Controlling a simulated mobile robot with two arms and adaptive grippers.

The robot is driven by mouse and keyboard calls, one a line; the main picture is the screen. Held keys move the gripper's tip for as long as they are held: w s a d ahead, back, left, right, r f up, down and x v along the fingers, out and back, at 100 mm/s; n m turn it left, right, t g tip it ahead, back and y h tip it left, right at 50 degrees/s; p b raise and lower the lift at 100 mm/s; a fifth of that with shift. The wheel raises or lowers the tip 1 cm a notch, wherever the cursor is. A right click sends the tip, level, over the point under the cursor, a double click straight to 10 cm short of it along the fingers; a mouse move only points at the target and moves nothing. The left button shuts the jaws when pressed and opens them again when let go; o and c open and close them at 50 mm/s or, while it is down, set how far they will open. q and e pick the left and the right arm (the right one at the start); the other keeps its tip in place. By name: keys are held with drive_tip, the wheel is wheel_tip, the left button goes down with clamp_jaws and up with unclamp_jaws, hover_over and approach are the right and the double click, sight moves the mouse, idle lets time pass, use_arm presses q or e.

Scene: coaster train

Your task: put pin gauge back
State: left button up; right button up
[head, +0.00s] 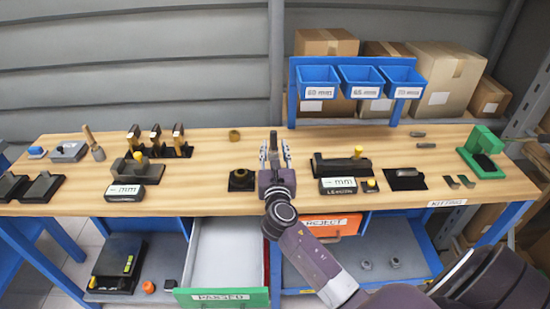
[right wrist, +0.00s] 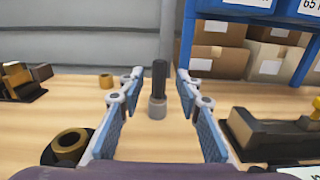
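The pin gauge, which I take to be the upright piece with a dark rod and a grey collar (right wrist: 158,92), stands on the bench beyond my right gripper. Its dark top shows in the head view (head: 273,139). My right gripper (head: 275,153) is open, and in the right wrist view its fingers (right wrist: 155,100) stand on either side of the line to the gauge, with clear gaps. A black block with a round opening (head: 242,180) sits just left of the gripper; it shows at lower left in the wrist view (right wrist: 70,143). My left gripper is not in view.
A brass ring (head: 234,135) lies behind on the wooden bench (head: 210,165). A black fixture with a yellow knob (head: 342,164) and a display unit (head: 338,186) stand to the right. A green-fronted drawer (head: 222,297) is open below. Blue bins (head: 318,84) hang behind.

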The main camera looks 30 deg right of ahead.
drive_tip(key=shift+v, duration=2.4)
